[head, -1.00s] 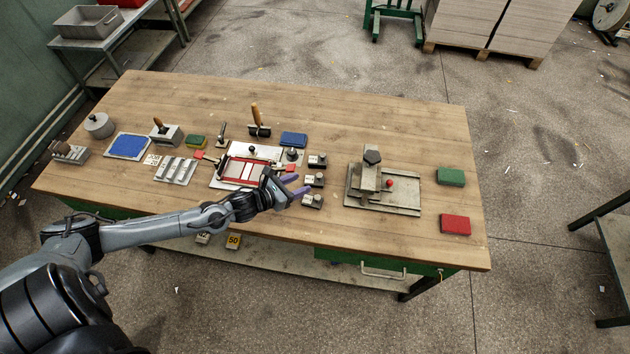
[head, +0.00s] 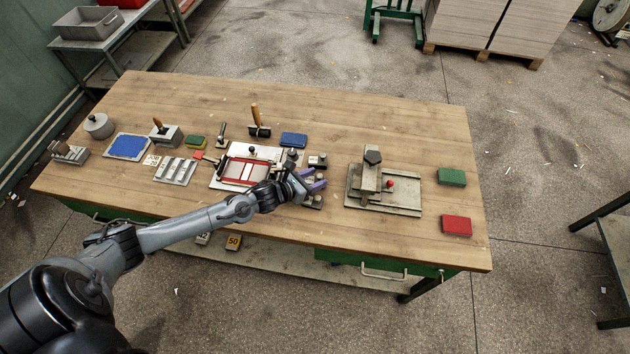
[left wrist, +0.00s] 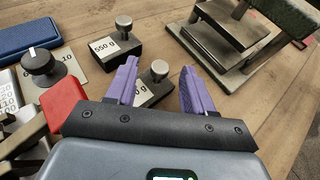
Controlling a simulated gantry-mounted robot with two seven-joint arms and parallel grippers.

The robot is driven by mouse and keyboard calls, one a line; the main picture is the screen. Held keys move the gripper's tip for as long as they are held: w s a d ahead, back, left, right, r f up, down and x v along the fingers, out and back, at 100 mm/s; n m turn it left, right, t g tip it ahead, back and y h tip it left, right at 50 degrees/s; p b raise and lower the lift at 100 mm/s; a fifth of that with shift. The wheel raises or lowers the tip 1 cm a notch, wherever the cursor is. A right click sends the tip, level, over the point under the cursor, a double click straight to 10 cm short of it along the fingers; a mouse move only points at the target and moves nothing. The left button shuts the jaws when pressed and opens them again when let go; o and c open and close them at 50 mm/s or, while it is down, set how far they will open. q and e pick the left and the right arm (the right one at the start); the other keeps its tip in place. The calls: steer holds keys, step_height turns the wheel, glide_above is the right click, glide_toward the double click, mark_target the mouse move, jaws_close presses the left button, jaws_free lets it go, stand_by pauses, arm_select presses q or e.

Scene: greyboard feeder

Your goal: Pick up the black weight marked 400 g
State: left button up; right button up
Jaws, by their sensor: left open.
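Black block weights with silver knobs and white labels stand in a row right of the red-framed fixture. The far weight (head: 318,161) reads 550 g in the left wrist view (left wrist: 117,47). My left gripper (head: 318,178), with purple fingers, is open over the row and hides the middle weight in the head view. In the left wrist view, a weight (left wrist: 159,71) lies between the open fingers (left wrist: 158,68), apparently ungripped. Its label is partly covered and its number cannot be read. The near weight (head: 313,204) is partly hidden. My right gripper is out of view.
The red-framed fixture (head: 222,180) is left of the weights, with a black knob (left wrist: 40,62) close by. A metal press (head: 410,200) stands to the right. Green (head: 452,176) and red (head: 456,225) blocks lie farther right. The bench between weights and press is bare.

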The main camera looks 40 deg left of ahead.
arm_select(q)
steer(key=shift+r, duration=0.1)
jaws_close()
